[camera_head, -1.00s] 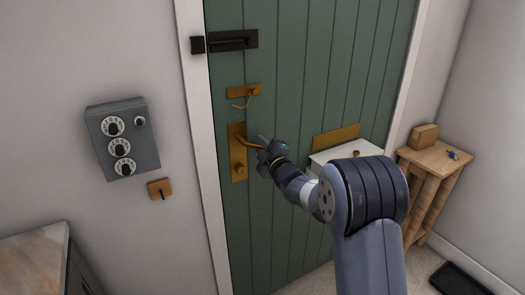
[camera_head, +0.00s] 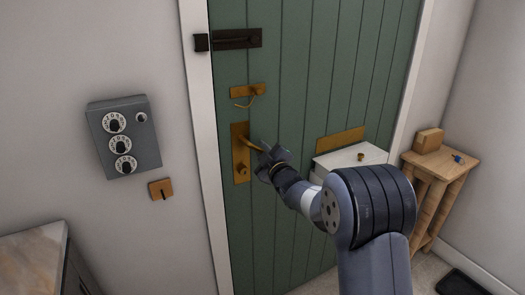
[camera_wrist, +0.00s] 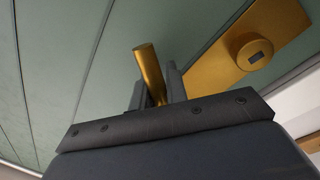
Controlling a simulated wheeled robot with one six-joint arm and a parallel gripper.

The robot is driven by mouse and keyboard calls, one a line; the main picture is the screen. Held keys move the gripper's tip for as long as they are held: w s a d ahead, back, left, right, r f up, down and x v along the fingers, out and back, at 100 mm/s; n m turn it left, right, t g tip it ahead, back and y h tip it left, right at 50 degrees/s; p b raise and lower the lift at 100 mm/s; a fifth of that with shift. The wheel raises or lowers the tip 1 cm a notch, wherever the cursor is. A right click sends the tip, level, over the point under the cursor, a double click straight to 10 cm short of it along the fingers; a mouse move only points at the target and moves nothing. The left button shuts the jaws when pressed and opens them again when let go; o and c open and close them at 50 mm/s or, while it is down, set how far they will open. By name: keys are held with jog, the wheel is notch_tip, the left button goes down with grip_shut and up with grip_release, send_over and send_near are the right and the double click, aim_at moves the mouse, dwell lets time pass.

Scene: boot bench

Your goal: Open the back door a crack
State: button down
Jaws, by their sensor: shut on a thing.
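The green back door (camera_head: 290,100) stands in its white frame and looks closed. Its brass lever handle (camera_head: 250,143) sticks out from a brass plate (camera_head: 241,166) with a round knob low on it. My gripper (camera_head: 265,155) is at the lever's free end. In the wrist view, the brass lever (camera_wrist: 149,70) passes between the fingers of my gripper (camera_wrist: 158,88), which is shut on it. A dark bolt (camera_head: 237,39) lies across the door's upper left side. A brass chain fitting (camera_head: 247,91) with a hanging loop is above the handle plate.
A grey box with dials (camera_head: 124,136) and a small wooden plate (camera_head: 161,189) are on the left wall. A white box (camera_head: 345,160) is on the door, below a brass plate. A wooden stand (camera_head: 440,165) is at right; a cabinet (camera_head: 35,262) is lower left.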

jog(key=s+d+n+g+y+b, duration=0.1)
jog(key=s+d, duration=0.4)
jog(key=s, duration=0.1)
jog(key=shift+s+d+y, duration=0.15)
jog(key=shift+y, duration=0.15)
jog(key=c, duration=1.4)
grip_release()
jog(key=shift+s, duration=0.1)
jog(key=b+v, duration=0.1)
jog(key=v, duration=0.9)
jog(key=shift+s+d, duration=0.2)
jog(key=shift+d, duration=0.05)
